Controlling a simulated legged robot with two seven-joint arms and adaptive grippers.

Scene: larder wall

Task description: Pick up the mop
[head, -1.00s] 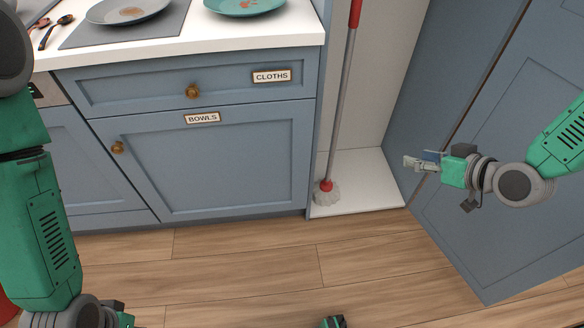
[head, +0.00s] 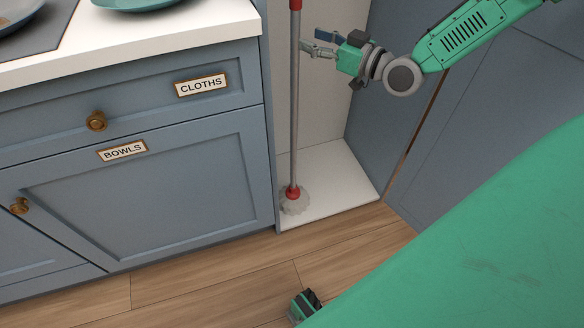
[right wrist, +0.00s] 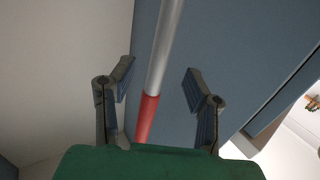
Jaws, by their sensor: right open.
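The mop stands upright in the narrow open cupboard. Its grey handle (head: 294,110) has a red section (head: 295,4) at the top edge of the head view, and its pale head (head: 293,203) with a red collar rests on the white cupboard floor. My right gripper (head: 311,39) is open, its fingertips just right of the upper handle. In the right wrist view the grey handle (right wrist: 167,40) and a red section (right wrist: 147,118) line up between the two open fingers (right wrist: 159,76). Contact cannot be told.
The blue cabinet with the CLOTHS drawer (head: 200,85) and BOWLS door (head: 122,151) stands close left of the mop. A blue door panel (head: 460,130) is at the right. The wooden floor (head: 200,285) in front is clear apart from my own parts.

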